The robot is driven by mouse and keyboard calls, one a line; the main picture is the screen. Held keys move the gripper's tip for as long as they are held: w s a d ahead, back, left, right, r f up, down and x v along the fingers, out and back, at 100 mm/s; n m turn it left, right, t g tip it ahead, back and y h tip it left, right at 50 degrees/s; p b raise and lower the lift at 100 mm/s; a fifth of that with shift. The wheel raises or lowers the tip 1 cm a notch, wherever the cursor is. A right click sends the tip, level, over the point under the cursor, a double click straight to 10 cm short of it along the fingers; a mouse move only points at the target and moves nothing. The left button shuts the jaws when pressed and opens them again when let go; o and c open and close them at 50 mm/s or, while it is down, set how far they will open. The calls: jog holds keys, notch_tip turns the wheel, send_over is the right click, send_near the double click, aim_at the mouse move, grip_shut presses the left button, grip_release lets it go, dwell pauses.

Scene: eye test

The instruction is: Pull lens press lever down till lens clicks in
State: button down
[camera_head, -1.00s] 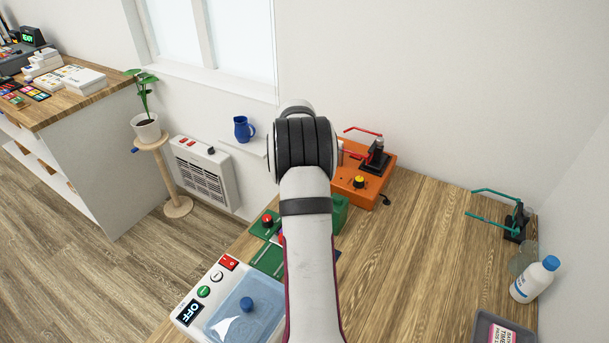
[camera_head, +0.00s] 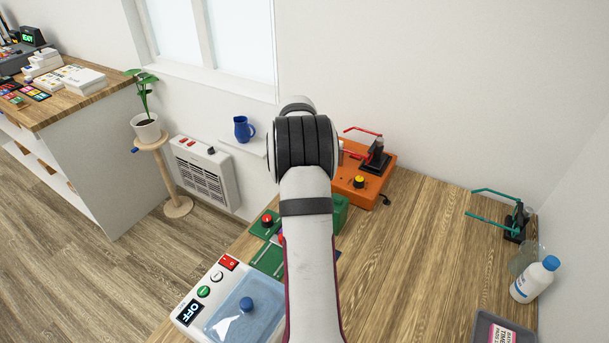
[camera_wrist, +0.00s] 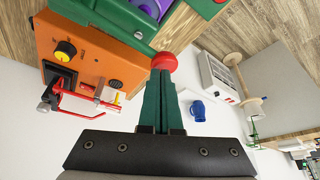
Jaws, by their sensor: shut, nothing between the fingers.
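The tips touch or nearly touch the ball; I cannot tell which. In the head view my arm hides the gripper and most of the press; a green part (camera_head: 341,212) shows to the arm's right.
A white machine (camera_head: 187,311) with a blue-knobbed lid is at front left. A green box with a red button (camera_head: 267,219) is left of my arm.

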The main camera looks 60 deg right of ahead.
jog(key=shift+r, duration=3.25)
